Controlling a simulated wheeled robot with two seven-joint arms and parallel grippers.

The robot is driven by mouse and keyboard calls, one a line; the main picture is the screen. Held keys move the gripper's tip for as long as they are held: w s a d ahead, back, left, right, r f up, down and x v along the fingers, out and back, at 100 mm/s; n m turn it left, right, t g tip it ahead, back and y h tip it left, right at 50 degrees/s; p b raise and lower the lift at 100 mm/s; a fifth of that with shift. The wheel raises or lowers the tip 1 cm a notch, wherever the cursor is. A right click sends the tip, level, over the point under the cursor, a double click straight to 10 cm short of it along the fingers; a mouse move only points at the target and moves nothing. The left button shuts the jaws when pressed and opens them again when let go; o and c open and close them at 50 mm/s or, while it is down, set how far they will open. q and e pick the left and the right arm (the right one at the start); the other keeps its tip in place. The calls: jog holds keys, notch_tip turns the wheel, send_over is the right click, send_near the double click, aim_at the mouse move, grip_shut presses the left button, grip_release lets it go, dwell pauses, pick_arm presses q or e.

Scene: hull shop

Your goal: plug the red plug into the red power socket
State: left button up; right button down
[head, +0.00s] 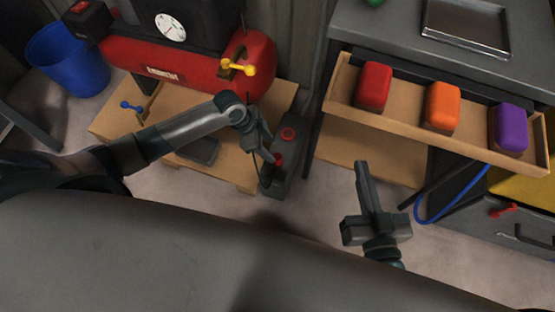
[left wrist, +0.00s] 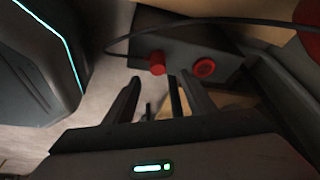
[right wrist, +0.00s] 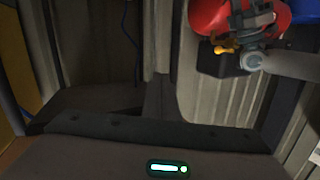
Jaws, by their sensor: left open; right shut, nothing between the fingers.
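A dark grey box (head: 284,182) stands on the floor beside the wooden pallet. The red power socket (head: 288,134) is a red ring on its top; it also shows in the left wrist view (left wrist: 204,67). The red plug (head: 279,159) is a short red cylinder at the same box, apart from the ring; in the left wrist view (left wrist: 158,64) it is left of the ring. I cannot tell whether it is seated or resting there. My left gripper (head: 267,160) is open, its fingers close to the plug. My right gripper (head: 362,166) is shut and empty, away to the right.
A red compressor (head: 190,66) with yellow valve (head: 238,68) stands on the pallet (head: 232,168). An open drawer (head: 400,115) holds red, orange and purple blocks at right. A thin dark cable (left wrist: 200,20) crosses the left wrist view. A blue bucket (head: 68,60) is far left.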

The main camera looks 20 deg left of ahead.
aim_at(277, 157)
pick_arm(q)
jog(key=shift+x, duration=1.45)
pick_arm(e)
jog(key=shift+s+a+r+t+y, duration=0.15)
jog(key=shift+r+t, duration=0.35)
jog(key=shift+r, duration=0.25)
jog(key=shift+w+a+r+t+y, duration=0.15)
jog(key=shift+r+t, duration=0.35)
jog(key=shift+r, duration=0.25)
pick_arm(q)
jog(key=shift+f+b, duration=0.1)
jog(key=shift+b, duration=0.2)
pick_arm(e)
jog(key=shift+s, duration=0.1)
